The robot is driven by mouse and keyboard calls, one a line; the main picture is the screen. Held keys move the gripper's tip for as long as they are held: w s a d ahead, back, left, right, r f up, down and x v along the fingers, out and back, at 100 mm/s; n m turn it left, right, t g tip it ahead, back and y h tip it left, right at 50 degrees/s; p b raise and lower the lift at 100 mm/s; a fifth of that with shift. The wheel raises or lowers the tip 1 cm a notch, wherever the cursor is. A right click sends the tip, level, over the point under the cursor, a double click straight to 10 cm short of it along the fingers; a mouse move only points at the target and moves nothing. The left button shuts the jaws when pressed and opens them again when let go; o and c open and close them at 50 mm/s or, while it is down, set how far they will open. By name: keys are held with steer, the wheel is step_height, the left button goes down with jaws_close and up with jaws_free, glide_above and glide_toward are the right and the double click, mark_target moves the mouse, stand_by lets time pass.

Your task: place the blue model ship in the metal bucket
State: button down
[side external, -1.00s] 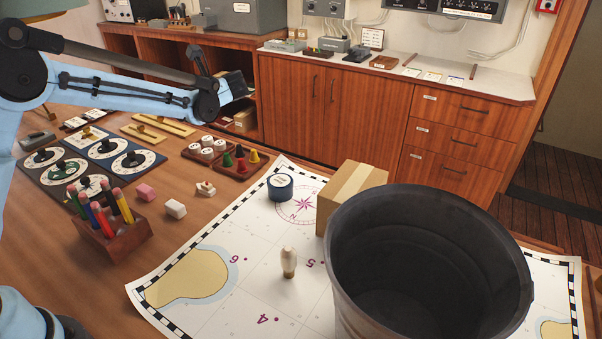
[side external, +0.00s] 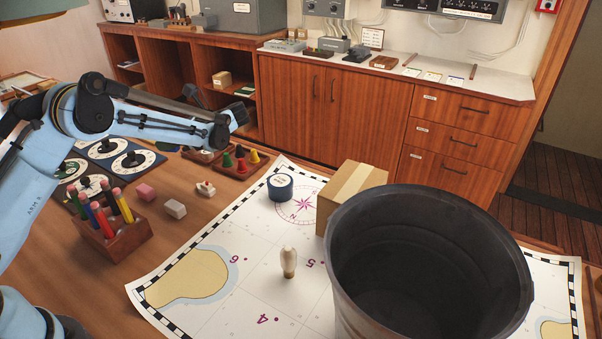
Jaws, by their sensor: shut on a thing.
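The metal bucket (side external: 345,290) is large, dark and open-topped at the front right, close to the camera. It looks empty as far as I can see inside. My gripper (side external: 238,117) is at the far end of my light blue arm at upper left, above the back of the table and well left of the bucket. It points away from the camera, and its fingers are small and dark there. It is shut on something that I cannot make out. I cannot pick out the blue model ship anywhere in this view.
A cardboard box (side external: 350,190) stands right behind the bucket. A wooden pencil holder (side external: 115,243) and small blocks are at left.

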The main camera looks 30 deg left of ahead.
mark_target(180, 177)
step_height(180, 177, down, 8)
steer(key=shift+f, duration=0.1)
stand_by(0.4)
steer(key=shift+f, duration=0.2)
steer(key=c, duration=0.9)
jaws_free()
